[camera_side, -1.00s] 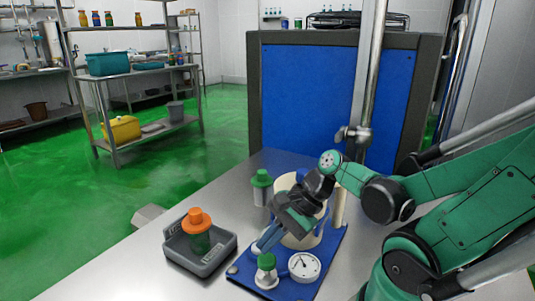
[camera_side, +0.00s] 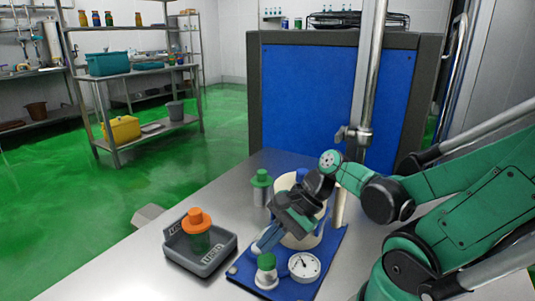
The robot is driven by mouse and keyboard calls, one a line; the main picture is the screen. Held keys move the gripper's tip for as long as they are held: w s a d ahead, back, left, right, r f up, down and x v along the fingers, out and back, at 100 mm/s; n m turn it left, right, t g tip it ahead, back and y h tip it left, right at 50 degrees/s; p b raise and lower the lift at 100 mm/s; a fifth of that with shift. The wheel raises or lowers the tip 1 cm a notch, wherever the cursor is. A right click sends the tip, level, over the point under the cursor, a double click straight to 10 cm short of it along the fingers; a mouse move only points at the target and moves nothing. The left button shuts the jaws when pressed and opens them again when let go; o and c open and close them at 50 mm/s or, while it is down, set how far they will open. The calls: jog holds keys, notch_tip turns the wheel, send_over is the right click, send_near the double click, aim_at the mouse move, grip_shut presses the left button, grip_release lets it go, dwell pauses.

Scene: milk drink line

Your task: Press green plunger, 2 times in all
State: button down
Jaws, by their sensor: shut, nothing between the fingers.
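A green-topped plunger (camera_side: 266,262) with a pale metal body stands upright near the front of the blue board (camera_side: 297,292). My gripper (camera_side: 259,248) is shut and empty. It slants down from the right, its fingertips just behind and slightly left of the green top. I cannot tell whether they touch it. A second green-capped item (camera_side: 261,179) with a grey body stands farther back on the table.
A round white gauge (camera_side: 304,266) sits right of the plunger. A cream vessel (camera_side: 302,241) stands behind my gripper, partly hidden, with a blue top (camera_side: 301,174). A grey tray (camera_side: 207,265) holds an orange-capped item (camera_side: 197,220).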

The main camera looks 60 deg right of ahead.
aim_at(266, 257)
jog(key=shift+f, duration=0.4)
jog(key=shift+f, duration=0.55)
dwell(0.5)
jog(key=shift+f, duration=0.55)
dwell(0.4)
jog(key=shift+r, duration=2.55)
dwell(1.0)
jog(key=shift+w+r, duration=0.1)
jog(key=shift+r, duration=0.1)
notch_tip(266, 257, up, 6)
jog(key=shift+r, duration=0.2)
